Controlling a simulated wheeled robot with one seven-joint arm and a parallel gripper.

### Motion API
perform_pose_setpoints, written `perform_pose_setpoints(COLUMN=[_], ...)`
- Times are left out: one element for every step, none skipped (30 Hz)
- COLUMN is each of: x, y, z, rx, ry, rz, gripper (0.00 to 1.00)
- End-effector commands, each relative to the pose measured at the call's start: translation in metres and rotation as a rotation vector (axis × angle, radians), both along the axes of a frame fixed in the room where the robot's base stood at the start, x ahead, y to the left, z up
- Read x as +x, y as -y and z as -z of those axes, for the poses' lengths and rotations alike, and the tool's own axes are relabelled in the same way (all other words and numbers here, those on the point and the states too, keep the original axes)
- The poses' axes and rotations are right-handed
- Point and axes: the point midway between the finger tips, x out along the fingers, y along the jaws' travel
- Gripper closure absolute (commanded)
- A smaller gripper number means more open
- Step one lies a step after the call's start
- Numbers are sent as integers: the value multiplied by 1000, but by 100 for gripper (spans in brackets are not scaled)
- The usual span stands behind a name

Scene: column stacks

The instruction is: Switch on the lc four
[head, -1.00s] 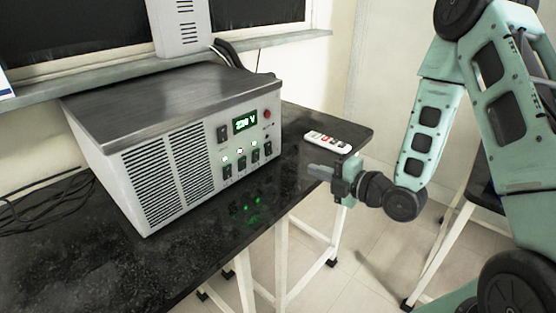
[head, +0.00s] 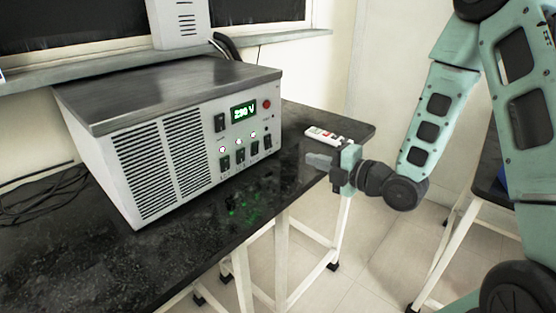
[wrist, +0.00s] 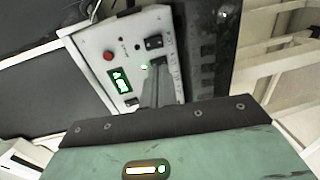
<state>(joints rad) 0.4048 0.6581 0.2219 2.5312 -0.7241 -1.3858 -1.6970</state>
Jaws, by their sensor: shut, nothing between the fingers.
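The grey instrument (head: 172,128) stands on the black bench with its front panel toward the right. A row of black switches runs under its lit green display (head: 243,111), which reads about 230 V. The rightmost, fourth switch (head: 267,143) shows no lit lamp above it; the three to its left have lit lamps. Labels are too small to read. In the wrist view the fourth switch (wrist: 153,42) lies at the panel's upper part, above my fingers. My gripper (head: 310,160) is shut and empty, right of the panel and apart from it. In the wrist view its fingers (wrist: 155,88) cover some switches.
A white remote-like object (head: 325,135) with coloured marks lies on the bench (head: 190,225) behind my gripper. A red button (head: 266,104) sits at the panel's upper right. Black cables (head: 40,195) lie at the left. The bench in front of the panel is clear.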

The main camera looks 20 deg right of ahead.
Motion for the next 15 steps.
perform_pose_setpoints(x=[2,3,4,4,5,6,6,10,19,25,30,38,43,48,55], y=[-1,-2,-2,-3,-4,-5,-6,-8,-13,-17,-20,-23,-27,-30,-34], z=[6,6,6,7,7,7,7,4,2,3,3,4,6,6,7], rx=[-2,-3,-2,-2,-3,-1,-2,-1,1,2,3,2,1,2,2], ry=[5,4,5,3,4,4,3,2,0,-1,-1,0,-2,0,-1], rz=[0,1,2,2,2,3,3,2,1,0,0,2,0,0,2], gripper=[100,100,100,100,100,100,100,100,100,100,100,100,100,100,100])
